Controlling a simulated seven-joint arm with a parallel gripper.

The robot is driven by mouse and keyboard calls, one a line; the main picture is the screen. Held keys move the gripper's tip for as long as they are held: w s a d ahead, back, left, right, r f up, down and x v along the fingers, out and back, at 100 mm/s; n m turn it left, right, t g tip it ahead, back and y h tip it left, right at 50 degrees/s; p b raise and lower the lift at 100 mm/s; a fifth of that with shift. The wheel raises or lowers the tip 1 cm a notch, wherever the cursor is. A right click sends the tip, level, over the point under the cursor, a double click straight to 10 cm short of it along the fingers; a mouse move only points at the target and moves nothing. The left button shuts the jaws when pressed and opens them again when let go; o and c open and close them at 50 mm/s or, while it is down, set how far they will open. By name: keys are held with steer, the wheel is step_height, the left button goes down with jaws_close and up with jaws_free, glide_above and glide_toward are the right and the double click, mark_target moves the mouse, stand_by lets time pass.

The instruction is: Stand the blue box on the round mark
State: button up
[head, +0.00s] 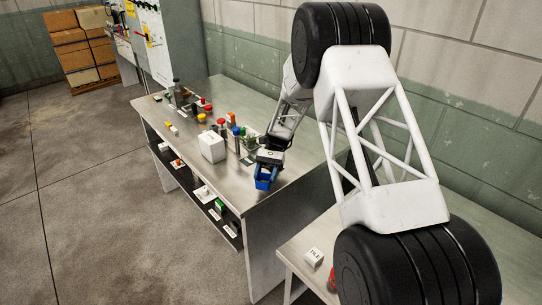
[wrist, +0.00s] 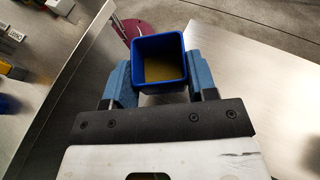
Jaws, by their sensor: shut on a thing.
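The blue box (wrist: 160,45) is open-topped and square, with a yellowish-brown inside. In the wrist view it sits between the two blue finger pads of my gripper (wrist: 158,80), which is shut on it. In the head view the blue box (head: 263,183) hangs below my gripper (head: 267,168) near the front edge of the steel bench. I cannot tell whether its base touches anything. A dark red round thing (wrist: 129,27) shows partly behind the box in the wrist view; I cannot tell whether it is the round mark. No mark is clear in the head view.
The steel bench (head: 294,180) holds a white box (head: 212,147) and several coloured-topped items left of my gripper. A shelf with small labelled things runs beneath it. A second bench (head: 300,243) stands at the lower right, with a small white block (head: 314,256).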

steer(key=w+d+r+m+t+y, duration=0.1)
steer(key=w+r+m+t+y, duration=0.2)
steer(key=w+m+t, duration=0.6)
steer(key=w+d+r+m+t+y, duration=0.1)
steer(key=w+r+m+t+y, duration=0.2)
steer(key=w+m+t+y, duration=0.3)
steer(key=shift+w+m+t+y, duration=0.3)
steer(key=shift+w+m+t, duration=1.5)
steer(key=shift+w+m, duration=1.15)
steer(key=shift+w+d+n, duration=0.1)
steer(key=shift+w+n, duration=0.35)
steer(key=shift+f, duration=3.2)
steer(key=shift+f, duration=1.85)
steer(key=shift+f, duration=0.1)
